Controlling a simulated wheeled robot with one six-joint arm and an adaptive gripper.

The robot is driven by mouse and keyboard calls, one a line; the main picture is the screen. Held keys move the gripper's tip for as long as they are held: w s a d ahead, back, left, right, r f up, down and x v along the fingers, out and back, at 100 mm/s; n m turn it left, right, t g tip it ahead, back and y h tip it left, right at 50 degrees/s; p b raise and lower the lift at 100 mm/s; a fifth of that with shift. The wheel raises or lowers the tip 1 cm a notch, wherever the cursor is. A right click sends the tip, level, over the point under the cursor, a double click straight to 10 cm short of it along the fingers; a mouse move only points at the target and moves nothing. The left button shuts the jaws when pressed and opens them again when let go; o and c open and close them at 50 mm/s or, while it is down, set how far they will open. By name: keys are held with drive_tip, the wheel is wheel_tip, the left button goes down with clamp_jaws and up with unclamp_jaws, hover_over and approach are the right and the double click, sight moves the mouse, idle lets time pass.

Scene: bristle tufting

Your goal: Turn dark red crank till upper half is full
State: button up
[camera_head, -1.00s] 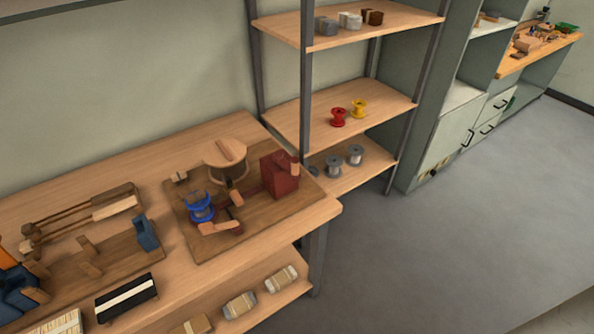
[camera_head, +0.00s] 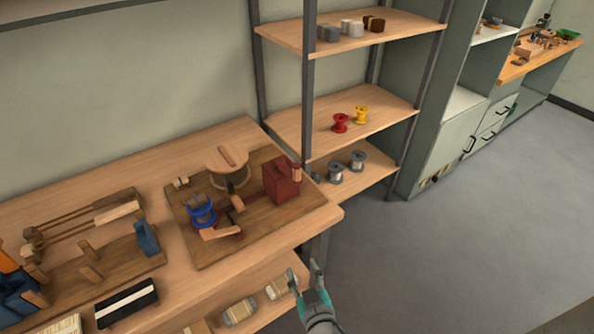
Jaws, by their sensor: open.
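A dark red box (camera_head: 281,180) stands at the right of a brown board (camera_head: 191,247) on the workbench. A small wooden handle (camera_head: 296,171) shows at its right side. Left of the box is a round wooden disc (camera_head: 227,157) on a stand. In front of the disc is a blue spool (camera_head: 201,212), with a wooden handle piece (camera_head: 221,233) beside it. Which part is the dark red crank, and how full its upper half is, I cannot tell. My gripper (camera_head: 303,270) is open and empty, in front of the bench's right end, apart from the board.
A shelf rack (camera_head: 336,121) behind the bench holds a red spool (camera_head: 340,122), a yellow spool (camera_head: 361,115) and grey spools (camera_head: 336,171). A black brush-like block (camera_head: 127,301) lies on the bench front. A lower shelf (camera_head: 265,303) holds wrapped bundles. The floor (camera_head: 440,270) at right is clear.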

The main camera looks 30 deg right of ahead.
drive_tip(key=w+d+r+m+h, duration=0.2)
drive_tip(key=w+r+m+h, duration=0.15)
drive_tip(key=w+r, duration=0.35)
drive_tip(key=m+g+h, duration=0.1)
drive_tip(key=m+h, duration=0.3)
drive_tip(key=h, duration=0.1)
approach(296, 172)
drive_tip(key=shift+y, duration=0.25)
drive_tip(key=x, duration=1.1)
drive_tip(key=shift+d+r, duration=0.1)
drive_tip(key=shift+d, duration=0.05)
clamp_jaws()
